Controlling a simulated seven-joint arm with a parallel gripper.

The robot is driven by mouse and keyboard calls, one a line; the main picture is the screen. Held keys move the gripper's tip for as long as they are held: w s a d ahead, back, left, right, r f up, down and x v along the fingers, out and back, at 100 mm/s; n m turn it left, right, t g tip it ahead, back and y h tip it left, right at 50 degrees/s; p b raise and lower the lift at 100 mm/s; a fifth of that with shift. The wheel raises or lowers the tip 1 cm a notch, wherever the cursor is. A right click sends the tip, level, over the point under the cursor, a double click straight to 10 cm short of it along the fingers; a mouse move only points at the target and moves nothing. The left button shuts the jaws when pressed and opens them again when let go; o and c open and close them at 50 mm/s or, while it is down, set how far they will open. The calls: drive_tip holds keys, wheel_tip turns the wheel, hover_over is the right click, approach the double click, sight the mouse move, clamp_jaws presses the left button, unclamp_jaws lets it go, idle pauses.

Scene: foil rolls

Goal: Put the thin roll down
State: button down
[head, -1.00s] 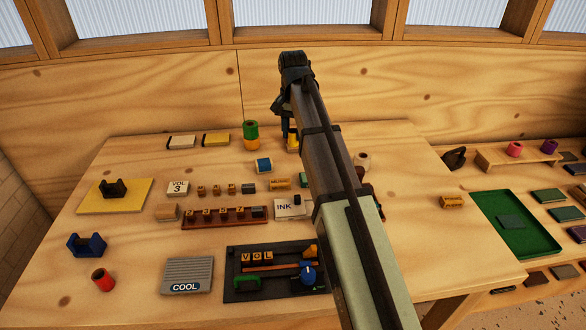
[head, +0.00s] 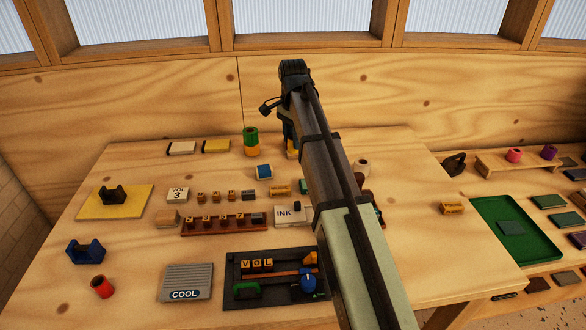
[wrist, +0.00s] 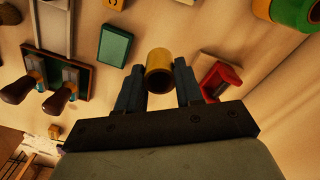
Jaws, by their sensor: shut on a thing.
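My gripper (wrist: 159,72) is shut on a yellow roll (wrist: 158,68), which sits between its two fingers in the wrist view with its open end toward the camera. In the head view the arm reaches to the back of the table and largely hides the fingers; a bit of yellow (head: 292,147) shows beneath the wrist. Whether the roll touches the surface below cannot be told. A stack of a green roll (head: 250,136) on a yellow-orange one stands just left of it; the stack also shows at the top right of the wrist view (wrist: 294,18).
A red holder (wrist: 221,80) lies right of the fingers, and a green block (wrist: 115,45) lies to their left. Dark blue (head: 85,251) and black cradles (head: 113,195) are at left.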

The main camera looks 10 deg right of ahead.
drive_tip(key=shift+f, duration=4.6)
drive_tip(key=shift+f, duration=0.1)
drive_tip(key=c, duration=0.7)
unclamp_jaws()
drive_tip(key=shift+c, duration=0.2)
wheel_tip(320, 180, up, 12)
